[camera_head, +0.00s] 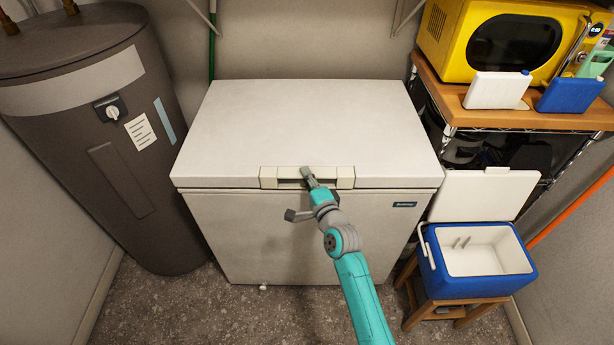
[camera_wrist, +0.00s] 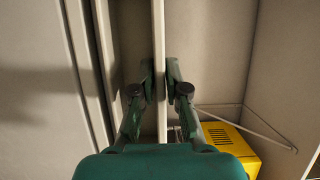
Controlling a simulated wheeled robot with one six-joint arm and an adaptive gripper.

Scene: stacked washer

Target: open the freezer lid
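The white chest freezer (camera_head: 250,235) stands against the back wall. Its flat lid (camera_head: 310,125) lies down on the body, with no gap visible along the front. A cream handle (camera_head: 268,177) sits at the middle of the lid's front edge. My gripper (camera_head: 307,178) is at the handle, reaching in from the front. In the wrist view, my gripper (camera_wrist: 159,82) has one finger on each side of a thin pale strip (camera_wrist: 159,35), which appears to be the handle's bar. The fingers look closed against it. The inside of the freezer is hidden.
A grey water heater (camera_head: 105,140) stands close on the left. On the right, a shelf holds a yellow microwave (camera_head: 500,40). An open blue cooler (camera_head: 478,262) sits on a wooden stool near the freezer's right front. The lid's top is clear.

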